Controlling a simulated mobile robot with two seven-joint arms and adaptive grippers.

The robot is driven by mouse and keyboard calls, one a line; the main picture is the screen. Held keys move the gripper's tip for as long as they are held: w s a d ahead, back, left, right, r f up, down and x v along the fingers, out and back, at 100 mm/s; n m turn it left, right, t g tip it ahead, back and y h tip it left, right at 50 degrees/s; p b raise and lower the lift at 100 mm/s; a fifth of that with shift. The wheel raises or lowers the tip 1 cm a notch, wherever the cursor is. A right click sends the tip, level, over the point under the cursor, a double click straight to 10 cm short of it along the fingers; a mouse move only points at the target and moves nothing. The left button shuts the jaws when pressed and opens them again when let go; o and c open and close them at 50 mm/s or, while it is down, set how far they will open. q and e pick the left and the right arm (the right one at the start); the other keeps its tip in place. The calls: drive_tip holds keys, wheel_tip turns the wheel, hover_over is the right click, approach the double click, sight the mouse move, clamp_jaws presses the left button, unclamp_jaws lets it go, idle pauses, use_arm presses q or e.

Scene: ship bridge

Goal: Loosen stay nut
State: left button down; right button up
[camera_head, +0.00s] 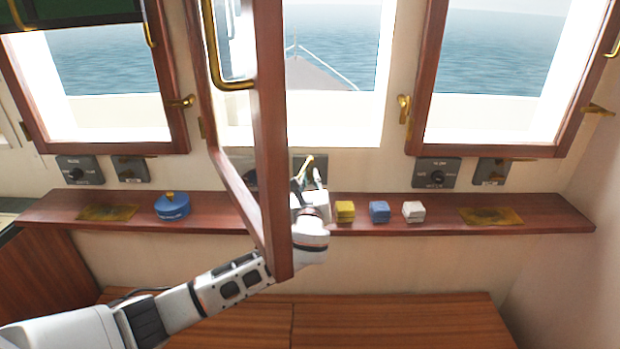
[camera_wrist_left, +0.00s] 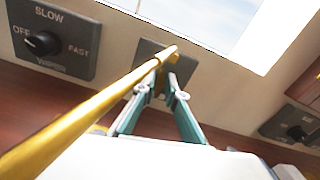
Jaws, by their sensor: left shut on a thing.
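My left gripper (camera_head: 310,182) reaches behind the edge of the open wooden window sash (camera_head: 270,120) to the grey wall plate under the middle window. In the left wrist view its two teal fingers (camera_wrist_left: 160,82) are closed around a small brass piece at the plate (camera_wrist_left: 148,46), which I take to be the stay nut. A long brass stay bar (camera_wrist_left: 92,108) runs from the lower left up to that spot. Its end also shows as a short brass piece (camera_head: 306,164) in the head view. The fingers partly hide the nut. My right gripper is not in view.
A wooden shelf (camera_head: 480,228) runs below the windows. It holds a blue round tin (camera_head: 172,206), a yellow block (camera_head: 345,212), a blue block (camera_head: 379,212) and a white block (camera_head: 413,212). The open sash stands close to my left forearm. A wiper switch (camera_wrist_left: 55,42) is left of the plate.

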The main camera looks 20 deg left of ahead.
use_arm(q)
drive_tip(key=n, duration=0.4)
drive_tip(key=shift+f+n, duration=0.15)
drive_tip(key=shift+n, duration=0.15)
drive_tip(key=n+b, duration=0.1)
drive_tip(key=n, duration=0.3)
drive_tip(key=shift+a+n, duration=0.15)
drive_tip(key=shift+n, duration=0.15)
drive_tip(key=n+b, duration=0.1)
drive_tip(key=n, duration=0.3)
drive_tip(key=shift+f+n, duration=0.15)
drive_tip(key=shift+n, duration=0.25)
drive_tip(key=shift+n+b, duration=0.45)
drive_tip(key=shift+n, duration=0.45)
drive_tip(key=c, duration=2.1)
unclamp_jaws()
drive_tip(key=shift+a, duration=0.1)
